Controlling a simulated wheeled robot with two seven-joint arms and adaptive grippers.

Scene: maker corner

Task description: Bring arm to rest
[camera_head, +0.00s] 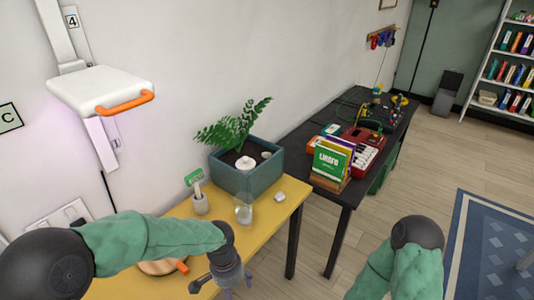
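My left arm reaches in from the lower left in a green sleeve. Its gripper (222,284) hangs over the front part of the yellow table (272,212), pointing down. Its fingers look spread apart, with nothing seen between them; the lowest part is near the bottom edge of the picture. My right arm (400,268) shows at the lower right as a bent green sleeve with a black joint, over the floor. The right gripper is out of the picture.
The yellow table holds a planter with a fern (246,175), a glass (244,214), a small pot with a green sign (200,203) and a round wooden item partly behind my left arm. A black table (340,193) with books and devices adjoins.

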